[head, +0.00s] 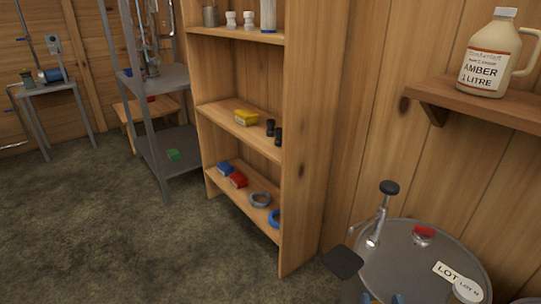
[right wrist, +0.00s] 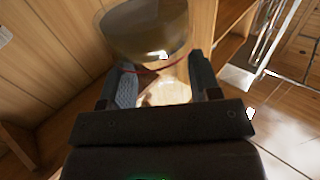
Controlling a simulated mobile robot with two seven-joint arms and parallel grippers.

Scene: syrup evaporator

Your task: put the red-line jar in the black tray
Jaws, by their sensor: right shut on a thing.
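In the right wrist view, my right gripper (right wrist: 162,66) is shut on the red-line jar (right wrist: 145,32), a clear rounded jar with amber-brown content and a thin red line near the fingers. In the head view, only what seem to be the bluish fingertips of my right gripper (head: 383,299) show at the bottom edge, in front of the drum; the jar cannot be made out there. I cannot make out the black tray for sure in either view. My left gripper is not in view.
A grey drum (head: 400,262) with a hand pump (head: 379,225) and red cap stands at the lower right. A dark flat piece (head: 343,262) is beside it. An amber jug (head: 489,55) stands on a wall shelf (head: 480,103). A wooden shelf unit (head: 303,160) holds small items. Floor at left is open.

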